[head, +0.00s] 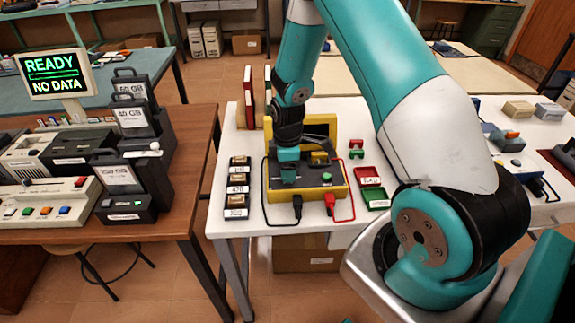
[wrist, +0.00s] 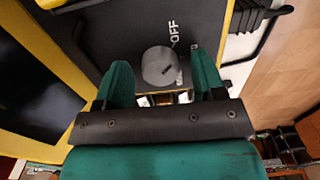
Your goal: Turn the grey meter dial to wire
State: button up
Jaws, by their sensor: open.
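The yellow-cased meter (head: 326,193) with a dark panel lies on the white table under my gripper (head: 287,170). In the wrist view, the round grey dial (wrist: 158,66) sits on the meter's dark panel (wrist: 118,28). A white OFF label (wrist: 174,31) is printed beyond the dial, up and to the right. A dark mark on the dial's face is small. Other white print at the dial's lower right is partly hidden by a finger. My gripper (wrist: 161,60) is open, its two green fingers on either side of the dial. Contact with the dial cannot be told. No wire label is readable.
A black lead and a red lead (head: 331,199) plug into the meter's front. Labelled small blocks (head: 237,188) stand to its left. Red and green trays (head: 369,176) lie to its right. My arm hides part of the table.

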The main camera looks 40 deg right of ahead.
jog(key=c, duration=0.9)
jog(key=shift+m, duration=0.3)
jog(key=m, duration=0.3)
jog(key=shift+m, duration=0.4)
jog(key=m, duration=0.4)
jog(key=shift+w+b, duration=0.1)
jog(key=shift+b, duration=0.2)
jog(key=m, duration=0.5)
jog(key=shift+r+m, duration=0.1)
jog(key=shift+m, duration=2.2)
